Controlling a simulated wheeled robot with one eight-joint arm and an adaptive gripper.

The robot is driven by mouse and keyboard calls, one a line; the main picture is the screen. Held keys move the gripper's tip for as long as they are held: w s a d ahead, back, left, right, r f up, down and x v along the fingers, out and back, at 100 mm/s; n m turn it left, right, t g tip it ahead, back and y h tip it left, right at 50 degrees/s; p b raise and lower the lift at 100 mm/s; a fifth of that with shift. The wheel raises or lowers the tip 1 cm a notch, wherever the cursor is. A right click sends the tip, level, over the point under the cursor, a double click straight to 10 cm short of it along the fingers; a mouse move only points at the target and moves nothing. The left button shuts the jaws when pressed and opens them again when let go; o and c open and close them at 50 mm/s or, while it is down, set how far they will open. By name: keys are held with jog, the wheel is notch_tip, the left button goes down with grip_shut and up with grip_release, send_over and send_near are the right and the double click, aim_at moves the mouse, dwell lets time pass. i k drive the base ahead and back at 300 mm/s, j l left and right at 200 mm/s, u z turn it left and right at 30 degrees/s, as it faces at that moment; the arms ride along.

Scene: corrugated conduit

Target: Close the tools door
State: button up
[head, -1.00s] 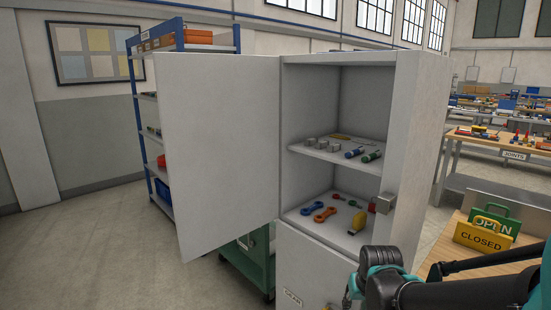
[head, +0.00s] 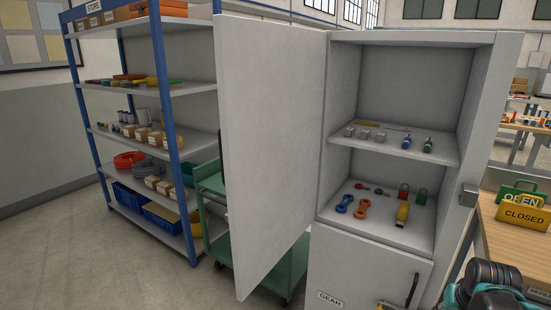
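The tools door (head: 270,150) is a plain light-grey panel on the left side of the grey cabinet (head: 497,130). It stands wide open, swung out to the left. The upper compartment is exposed, with small tools on its shelf (head: 375,146) and on its floor (head: 410,233). A metal latch block (head: 468,194) sits on the cabinet's right edge. Part of my arm shows at the bottom right, apart from the door. My gripper's fingers cannot be made out; only a small yellowish tip shows at the bottom edge.
Below is a shut door labelled GEAR (head: 365,270) with a dark handle. A blue shelving unit (head: 165,130) and a green cart (head: 293,265) stand behind the open door. A wooden table (head: 515,240) with OPEN and CLOSED signs is at right. Floor at left is clear.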

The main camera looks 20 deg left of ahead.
aim_at(270, 75)
jog(key=k+j, duration=0.1)
jog(key=j, duration=0.35)
jog(key=k+j+z, duration=0.1)
jog(key=j, duration=0.3)
jog(key=k+j, duration=0.15)
jog(key=j, duration=0.3)
jog(key=k+j, duration=0.1)
jog(key=j, duration=0.3)
jog(key=k+j+z, duration=0.1)
jog(key=j, duration=0.35)
jog(key=k+j, duration=0.2)
jog(key=j, duration=0.2)
jog(key=j+z, duration=0.25)
jog(key=j, duration=0.35)
jog(key=k+j+z, duration=0.1)
jog(key=j+z, duration=0.15)
jog(key=j, duration=0.3)
